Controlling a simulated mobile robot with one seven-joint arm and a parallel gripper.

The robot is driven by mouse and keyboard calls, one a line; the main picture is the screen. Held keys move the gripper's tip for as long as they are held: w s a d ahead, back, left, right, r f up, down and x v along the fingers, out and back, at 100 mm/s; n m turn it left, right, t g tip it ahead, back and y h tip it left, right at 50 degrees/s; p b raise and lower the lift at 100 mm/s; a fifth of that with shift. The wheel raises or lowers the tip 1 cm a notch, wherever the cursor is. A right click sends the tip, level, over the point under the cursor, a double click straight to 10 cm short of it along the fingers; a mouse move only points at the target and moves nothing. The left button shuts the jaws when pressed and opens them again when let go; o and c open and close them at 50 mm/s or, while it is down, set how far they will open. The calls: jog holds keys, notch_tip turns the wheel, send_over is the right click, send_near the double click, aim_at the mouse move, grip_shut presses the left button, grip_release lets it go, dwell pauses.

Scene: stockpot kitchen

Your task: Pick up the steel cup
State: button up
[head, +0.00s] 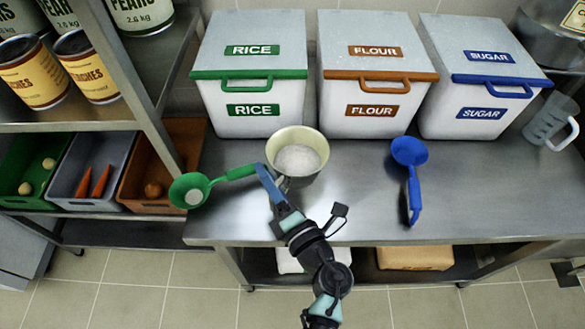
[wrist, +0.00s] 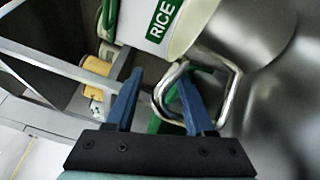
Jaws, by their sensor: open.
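The steel cup (head: 300,183) stands upright on the counter in front of the rice bin in the head view, with a pale rim and white contents. In the wrist view its curved steel side (wrist: 245,30) and shiny loop handle (wrist: 233,70) show. My gripper (head: 263,172) is at the cup's left side, open. In the wrist view, my gripper (wrist: 160,78) has one side of the handle between its fingers, and the right finger overlaps the loop. I cannot tell whether they touch.
A green scoop (head: 190,190) with white contents lies left of the cup, its handle close to my fingers. A blue scoop (head: 410,152) lies to the right. Rice (head: 247,108), flour (head: 370,108) and sugar (head: 475,110) bins stand behind. A shelf post (head: 135,80) rises at the left.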

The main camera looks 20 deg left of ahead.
jog(key=shift+w+a, duration=0.3)
jog(key=shift+c, duration=0.3)
grip_shut()
